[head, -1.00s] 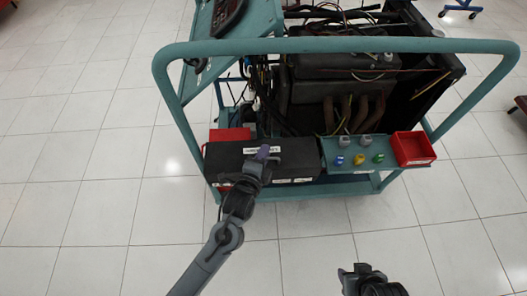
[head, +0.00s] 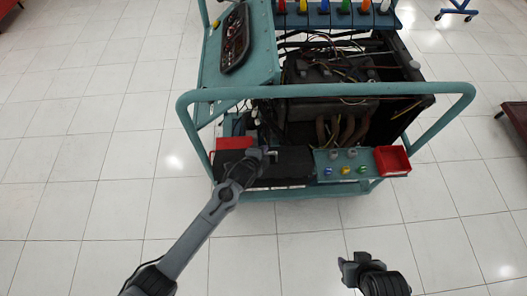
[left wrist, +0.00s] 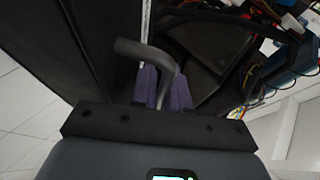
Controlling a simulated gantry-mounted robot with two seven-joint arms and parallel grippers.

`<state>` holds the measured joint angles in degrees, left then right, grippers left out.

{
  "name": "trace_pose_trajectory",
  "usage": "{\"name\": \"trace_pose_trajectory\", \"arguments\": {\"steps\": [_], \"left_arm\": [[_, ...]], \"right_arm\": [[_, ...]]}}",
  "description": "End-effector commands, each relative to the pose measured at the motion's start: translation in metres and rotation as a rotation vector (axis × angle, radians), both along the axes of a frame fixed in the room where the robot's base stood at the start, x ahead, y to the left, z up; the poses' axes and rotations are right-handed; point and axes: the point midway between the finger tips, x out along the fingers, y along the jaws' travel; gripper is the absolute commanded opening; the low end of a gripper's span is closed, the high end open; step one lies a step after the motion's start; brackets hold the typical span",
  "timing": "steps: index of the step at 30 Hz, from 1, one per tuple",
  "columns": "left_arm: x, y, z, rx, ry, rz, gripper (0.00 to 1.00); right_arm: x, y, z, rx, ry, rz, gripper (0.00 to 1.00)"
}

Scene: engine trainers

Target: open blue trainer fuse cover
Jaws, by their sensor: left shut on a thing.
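The blue-green engine trainer (head: 190,110) stands ahead of me. A long black cover (head: 285,170) lies low on its front left, partly hidden by my arm. My left gripper (head: 265,156) is at this cover's upper side. In the left wrist view, my left gripper (left wrist: 165,90) has purple finger pads shut on a bent grey handle (left wrist: 148,52). A large dark panel (left wrist: 85,45) fills the left of that view. I cannot tell how far the cover is raised. My right gripper (head: 352,268) is apart from the trainer at lower right; its finger gap is unclear.
A red box (head: 234,143) sits beside the black cover, and a red tray (head: 392,160) is at the shelf's right end. A shelf with small coloured knobs (head: 345,170) lies between. The trainer's tube rail (head: 330,90) arches above. The tiled floor in front is clear.

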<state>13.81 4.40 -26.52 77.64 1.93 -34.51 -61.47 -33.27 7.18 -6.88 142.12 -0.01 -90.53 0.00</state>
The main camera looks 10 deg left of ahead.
Motion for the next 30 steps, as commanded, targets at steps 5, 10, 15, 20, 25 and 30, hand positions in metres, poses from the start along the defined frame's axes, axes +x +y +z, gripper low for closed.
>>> {"name": "trace_pose_trajectory", "arguments": {"steps": [5, 10, 15, 20, 25, 30], "left_arm": [[0.011, 0.002, 0.005, -0.006, 0.021, 0.0, 0.0], [0.016, 0.003, 0.004, -0.005, 0.02, -0.001, 0.0], [0.018, 0.003, 0.003, -0.005, 0.021, -0.001, 0.0], [0.017, 0.003, 0.003, -0.005, 0.022, -0.001, 0.0], [0.017, 0.003, 0.002, -0.005, 0.023, -0.001, 0.0], [0.017, 0.003, 0.002, -0.005, 0.023, -0.001, 0.2]], "right_arm": [[0.0, 0.0, 0.013, 0.001, 0.0, -0.001, 0.43], [0.0, 0.001, 0.015, 0.004, 0.0, -0.003, 0.43], [0.0, 0.002, 0.016, 0.008, 0.0, -0.005, 0.43], [0.0, 0.002, 0.016, 0.009, 0.0, -0.005, 0.43], [0.0, 0.002, 0.016, 0.009, 0.0, -0.005, 0.43], [0.0, 0.002, 0.016, 0.008, 0.0, -0.006, 0.43]]}}
